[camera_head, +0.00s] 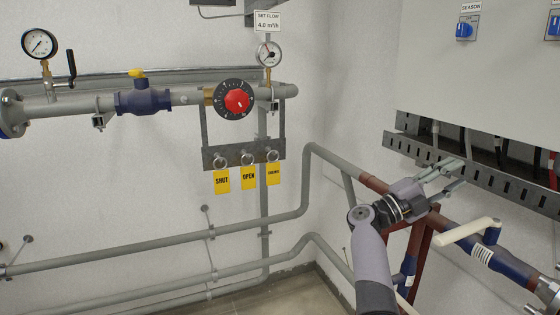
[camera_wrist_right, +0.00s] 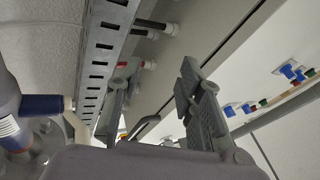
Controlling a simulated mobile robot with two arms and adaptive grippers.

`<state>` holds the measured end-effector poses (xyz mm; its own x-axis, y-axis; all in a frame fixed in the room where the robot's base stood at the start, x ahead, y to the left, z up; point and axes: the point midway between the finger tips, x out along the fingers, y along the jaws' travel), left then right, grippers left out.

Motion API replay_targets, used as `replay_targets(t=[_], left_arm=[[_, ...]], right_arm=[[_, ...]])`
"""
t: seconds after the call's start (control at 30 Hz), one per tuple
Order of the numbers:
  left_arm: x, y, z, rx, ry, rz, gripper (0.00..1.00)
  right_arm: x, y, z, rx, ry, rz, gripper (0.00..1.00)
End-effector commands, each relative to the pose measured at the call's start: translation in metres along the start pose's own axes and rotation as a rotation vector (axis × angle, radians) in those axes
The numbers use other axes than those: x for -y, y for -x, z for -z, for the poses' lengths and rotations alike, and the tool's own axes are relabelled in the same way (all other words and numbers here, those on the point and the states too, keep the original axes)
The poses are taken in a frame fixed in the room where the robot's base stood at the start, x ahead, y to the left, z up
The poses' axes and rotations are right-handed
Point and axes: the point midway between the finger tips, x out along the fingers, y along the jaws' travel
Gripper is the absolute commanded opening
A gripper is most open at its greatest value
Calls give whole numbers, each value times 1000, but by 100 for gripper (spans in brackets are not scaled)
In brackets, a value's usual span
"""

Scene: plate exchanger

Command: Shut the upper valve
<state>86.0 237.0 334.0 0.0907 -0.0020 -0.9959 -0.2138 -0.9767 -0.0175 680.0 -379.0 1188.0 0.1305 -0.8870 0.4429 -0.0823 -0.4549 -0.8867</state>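The upper valve on the right-hand pipe has a blue body (camera_head: 488,256) and a cream lever (camera_head: 466,232). The lever lies across the line of the pipe. In the right wrist view, part of the blue valve (camera_wrist_right: 45,104) and its cream lever (camera_wrist_right: 76,128) show at the left edge. My right gripper (camera_head: 463,172) is above this valve, apart from the lever, in front of the slotted cable tray. Its two fingers are spread with nothing between them, also in the wrist view (camera_wrist_right: 158,68). My left gripper is not in view.
A lower blue valve (camera_head: 404,276) sits below the pipe, partly behind my right arm. The slotted tray (camera_head: 480,178) and the large grey cabinet (camera_head: 475,70) are close above the gripper. On the back wall are SHUT (camera_head: 222,180) and OPEN (camera_head: 248,177) tags and a red-centred dial (camera_head: 237,100).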

Motion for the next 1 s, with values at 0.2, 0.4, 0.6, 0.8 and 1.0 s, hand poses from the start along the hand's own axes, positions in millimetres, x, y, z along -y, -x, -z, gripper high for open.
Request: replay_targets(t=[0.2, 0.4, 0.6, 0.8, 1.0], left_arm=[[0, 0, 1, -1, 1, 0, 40], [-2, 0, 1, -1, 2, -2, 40], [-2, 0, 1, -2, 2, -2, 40], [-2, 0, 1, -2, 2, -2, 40], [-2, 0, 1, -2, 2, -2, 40]], right_arm=[[-21, 33, -29, 347, 107, 321, 34], [-55, 108, -46, 723, 272, 553, 34], [-117, 206, -31, 1127, 495, 701, 34], [-199, 300, 31, 1533, 763, 751, 34], [-274, 366, 135, 1900, 1054, 698, 34]])
